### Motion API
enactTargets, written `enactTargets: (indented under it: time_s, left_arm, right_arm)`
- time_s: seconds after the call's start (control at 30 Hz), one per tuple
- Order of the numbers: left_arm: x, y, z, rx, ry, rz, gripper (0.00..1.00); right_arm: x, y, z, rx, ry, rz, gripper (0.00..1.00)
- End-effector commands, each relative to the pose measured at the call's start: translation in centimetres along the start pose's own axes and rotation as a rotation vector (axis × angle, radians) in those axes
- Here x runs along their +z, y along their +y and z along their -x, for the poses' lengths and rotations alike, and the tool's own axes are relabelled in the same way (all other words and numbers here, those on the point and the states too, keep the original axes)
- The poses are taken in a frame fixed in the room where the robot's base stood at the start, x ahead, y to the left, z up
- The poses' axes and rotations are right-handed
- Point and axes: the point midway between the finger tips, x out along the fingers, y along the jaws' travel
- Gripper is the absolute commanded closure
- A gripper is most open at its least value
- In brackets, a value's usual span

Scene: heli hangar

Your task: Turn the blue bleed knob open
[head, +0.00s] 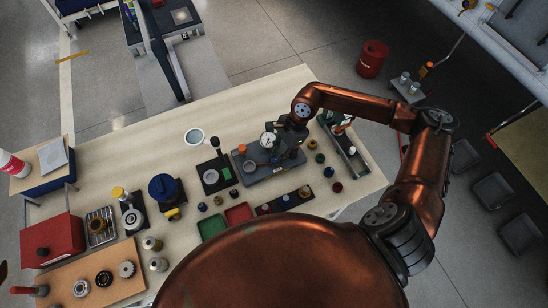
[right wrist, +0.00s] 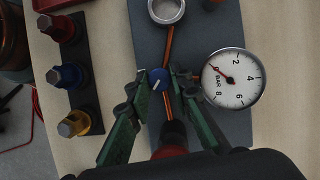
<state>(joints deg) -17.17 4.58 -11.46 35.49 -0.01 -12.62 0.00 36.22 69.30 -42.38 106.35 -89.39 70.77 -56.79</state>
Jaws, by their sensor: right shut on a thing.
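The blue bleed knob (right wrist: 159,76) is small and round, with a white line on top slanting up to the right in the right wrist view. My right gripper (right wrist: 158,82) has its green fingers closed on the knob from both sides. In the head view my right gripper (head: 284,136) is over the grey rig plate (head: 262,176), next to the gauge (head: 267,140); the knob is hidden there. My left gripper is out of view.
A copper-coloured line runs past the knob, and a metal ring (right wrist: 166,9) lies above it. Red, blue and yellow-based fittings (right wrist: 66,76) stand in a rack at left. The wooden bench (head: 150,148) holds several other parts; its far left stretch is clear.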

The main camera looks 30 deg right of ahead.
Motion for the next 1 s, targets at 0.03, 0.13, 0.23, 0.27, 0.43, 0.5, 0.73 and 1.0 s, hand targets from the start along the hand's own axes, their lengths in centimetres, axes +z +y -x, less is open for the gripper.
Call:
enactTargets:
  time_s: [0.03, 0.13, 0.23, 0.27, 0.43, 0.5, 0.73, 1.0]
  left_arm:
    - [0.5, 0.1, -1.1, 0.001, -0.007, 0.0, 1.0]
    - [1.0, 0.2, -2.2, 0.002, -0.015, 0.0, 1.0]
    - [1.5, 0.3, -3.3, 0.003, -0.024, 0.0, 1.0]
    - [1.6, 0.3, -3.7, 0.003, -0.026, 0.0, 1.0]
    - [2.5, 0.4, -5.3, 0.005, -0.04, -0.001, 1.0]
    - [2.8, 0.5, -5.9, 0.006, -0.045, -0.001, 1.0]
    - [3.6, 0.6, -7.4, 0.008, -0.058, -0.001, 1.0]
    - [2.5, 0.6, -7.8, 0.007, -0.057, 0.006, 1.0]
  right_arm:
    - [-0.2, -0.2, -0.5, 0.017, 0.001, 0.04, 1.0]
    - [-0.2, -0.2, -0.5, 0.054, 0.001, 0.128, 1.0]
    - [-0.2, -0.3, -0.6, 0.089, 0.0, 0.215, 1.0]
    - [-0.2, -0.3, -0.6, 0.1, 0.001, 0.241, 1.0]
    - [-0.2, -0.4, -0.5, 0.158, 0.002, 0.38, 1.0]
    - [-0.1, -0.4, -0.5, 0.179, 0.001, 0.43, 1.0]
    - [-0.1, -0.5, -0.3, 0.231, 0.003, 0.561, 1.0]
    - [0.0, -0.5, -0.1, 0.262, 0.003, 0.635, 1.0]
